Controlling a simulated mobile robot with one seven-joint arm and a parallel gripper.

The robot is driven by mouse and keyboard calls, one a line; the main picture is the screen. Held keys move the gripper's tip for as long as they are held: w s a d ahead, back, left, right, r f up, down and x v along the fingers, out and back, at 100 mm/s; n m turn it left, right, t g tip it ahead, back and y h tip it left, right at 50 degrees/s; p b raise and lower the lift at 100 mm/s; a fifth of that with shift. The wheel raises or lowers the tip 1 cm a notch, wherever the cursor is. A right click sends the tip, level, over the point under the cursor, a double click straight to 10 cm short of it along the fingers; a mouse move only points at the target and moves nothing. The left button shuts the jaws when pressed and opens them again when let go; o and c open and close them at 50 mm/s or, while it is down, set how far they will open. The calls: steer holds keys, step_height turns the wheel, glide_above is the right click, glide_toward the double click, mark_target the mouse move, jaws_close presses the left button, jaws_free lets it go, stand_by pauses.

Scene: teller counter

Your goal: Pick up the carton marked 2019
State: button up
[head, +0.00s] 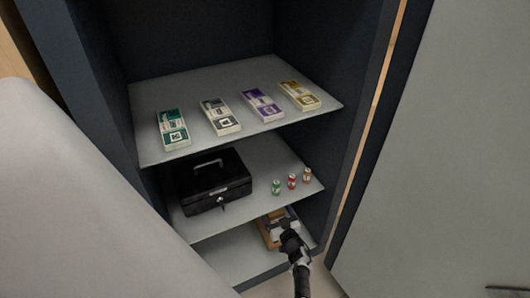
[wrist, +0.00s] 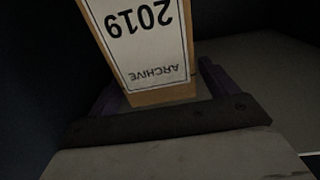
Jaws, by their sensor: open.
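The carton marked 2019 (wrist: 150,45) is brown with a white label reading 2019 and ARCHIVE, upside down in the wrist view. In the head view the carton (head: 268,234) is on the bottom shelf, partly hidden by my gripper (head: 284,226). My gripper is open, right in front of the carton. In the wrist view, dark purplish finger parts show to the left and right of the carton's near end, with my gripper (wrist: 158,95) facing it. I cannot tell whether the fingers touch the carton.
Above, the middle shelf (head: 240,222) holds a black cash box (head: 212,182) and several small rolls, including a red one (head: 292,181). The top shelf (head: 150,95) holds several banknote bundles, one purple (head: 262,105). Dark cabinet walls (head: 345,150) enclose the shelves. The bottom shelf's left part (head: 230,255) is bare.

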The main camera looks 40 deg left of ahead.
steer(key=b+x, duration=0.1)
steer(key=x, duration=0.2)
steer(key=shift+a, duration=0.15)
jaws_close()
steer(key=shift+w+r, duration=0.1)
steer(key=shift+r, duration=0.1)
stand_by(0.4)
